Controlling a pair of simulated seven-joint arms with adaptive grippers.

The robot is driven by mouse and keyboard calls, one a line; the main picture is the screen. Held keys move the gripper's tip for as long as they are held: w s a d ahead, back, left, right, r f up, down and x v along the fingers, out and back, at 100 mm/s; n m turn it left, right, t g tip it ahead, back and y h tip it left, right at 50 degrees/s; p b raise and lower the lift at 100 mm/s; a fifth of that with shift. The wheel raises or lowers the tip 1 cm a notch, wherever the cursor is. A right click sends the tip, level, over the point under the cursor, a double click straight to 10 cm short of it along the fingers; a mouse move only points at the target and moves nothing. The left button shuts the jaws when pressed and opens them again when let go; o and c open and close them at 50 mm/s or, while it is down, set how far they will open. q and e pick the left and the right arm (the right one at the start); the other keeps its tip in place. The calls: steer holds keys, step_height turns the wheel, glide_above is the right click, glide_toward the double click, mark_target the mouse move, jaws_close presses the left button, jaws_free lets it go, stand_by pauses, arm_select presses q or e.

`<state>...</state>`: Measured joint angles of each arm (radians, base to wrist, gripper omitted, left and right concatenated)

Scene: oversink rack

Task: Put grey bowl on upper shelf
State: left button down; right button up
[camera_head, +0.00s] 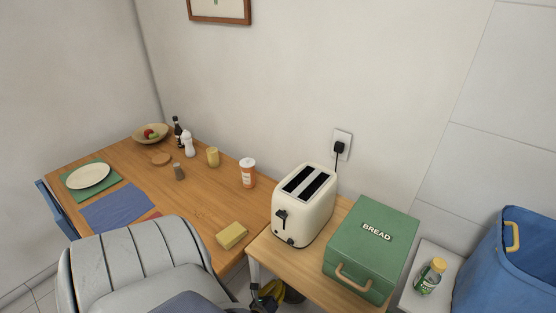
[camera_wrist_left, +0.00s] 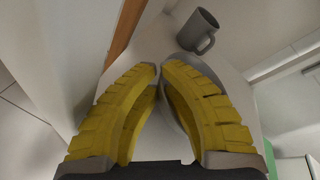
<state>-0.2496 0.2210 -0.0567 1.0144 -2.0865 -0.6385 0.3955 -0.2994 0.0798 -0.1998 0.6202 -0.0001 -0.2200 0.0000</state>
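In the left wrist view, the yellow fingers of my left gripper (camera_wrist_left: 158,72) are drawn close together at the tips. The grey bowl (camera_wrist_left: 171,112) shows as a curved grey wall and rim between and behind the fingers. The right-hand finger hides much of it. The rim appears pinched between the fingertips. In the head view my left gripper (camera_head: 270,291) is low at the bottom edge, beside the small wooden table, and the bowl cannot be made out there. My right gripper is not in view. No upper shelf can be identified.
A grey mug (camera_wrist_left: 197,30) stands beyond the fingertips on a pale surface. In the head view, a cream toaster (camera_head: 304,205) and green bread box (camera_head: 371,247) stand beside a wooden dining table (camera_head: 215,205). A grey chair (camera_head: 135,262) is at lower left, a blue basket (camera_head: 510,268) at right.

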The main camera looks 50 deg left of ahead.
arm_select(q)
steer(key=shift+f, duration=0.7)
steer(key=c, duration=1.9)
jaws_free()
